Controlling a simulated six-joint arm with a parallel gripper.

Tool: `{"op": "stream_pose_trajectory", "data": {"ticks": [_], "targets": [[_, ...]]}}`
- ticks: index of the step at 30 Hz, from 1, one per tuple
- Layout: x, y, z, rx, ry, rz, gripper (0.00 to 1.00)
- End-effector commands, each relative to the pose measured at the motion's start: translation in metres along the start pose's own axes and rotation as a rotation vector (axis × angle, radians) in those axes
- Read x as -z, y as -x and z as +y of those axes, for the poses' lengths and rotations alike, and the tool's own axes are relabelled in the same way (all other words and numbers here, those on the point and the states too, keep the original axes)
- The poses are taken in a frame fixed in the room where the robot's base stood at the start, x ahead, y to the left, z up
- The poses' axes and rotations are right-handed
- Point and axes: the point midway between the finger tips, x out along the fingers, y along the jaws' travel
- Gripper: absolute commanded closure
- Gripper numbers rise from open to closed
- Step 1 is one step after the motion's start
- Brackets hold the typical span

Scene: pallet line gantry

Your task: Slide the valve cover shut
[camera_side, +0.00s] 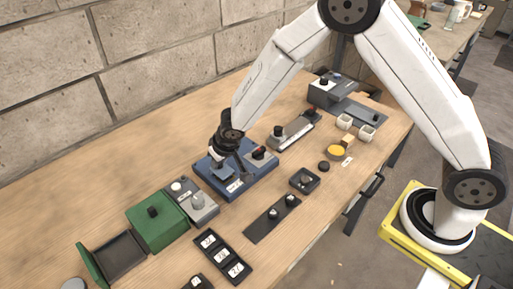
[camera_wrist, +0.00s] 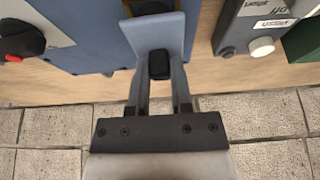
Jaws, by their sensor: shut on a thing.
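The valve cover is a light blue-grey plate (camera_wrist: 150,32) with an upright black knob (camera_wrist: 159,64). It sits on a blue unit (camera_wrist: 85,25), which stands mid-table in the side view (camera_side: 232,190). My gripper (camera_wrist: 160,72) is shut on the black knob, with one finger on each side of it. In the side view my gripper (camera_side: 226,158) reaches down onto the left part of the blue unit and hides the knob. A dark gap shows at the plate's upper edge in the wrist view; how far the cover is open I cannot tell.
A grey unit with a round knob (camera_side: 198,203) and a green box (camera_side: 157,225) stand close on the left. A grey slide rail (camera_side: 293,131) lies to the right. A black plate with two knobs (camera_side: 272,219) lies in front. Bare table lies behind the unit.

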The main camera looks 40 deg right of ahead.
Motion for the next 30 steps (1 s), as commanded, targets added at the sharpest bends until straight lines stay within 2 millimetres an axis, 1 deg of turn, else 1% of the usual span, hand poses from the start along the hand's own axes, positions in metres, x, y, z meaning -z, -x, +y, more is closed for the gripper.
{"op": "stream_pose_trajectory", "data": {"ticks": [7,8,9,10,11,23,30], "targets": [[-0.003,0.001,-0.001,-0.002,0.002,-0.006,1.00],[-0.003,0.001,-0.001,-0.002,0.002,-0.007,0.64],[-0.003,0.001,-0.001,-0.003,0.002,-0.007,0.51],[-0.003,0.001,-0.001,-0.003,0.002,-0.007,0.42],[-0.003,0.001,-0.001,-0.003,0.002,-0.007,0.38],[-0.002,0.002,0.000,-0.003,0.001,-0.005,0.38],[-0.001,0.014,0.000,-0.003,0.000,-0.004,0.38]]}}
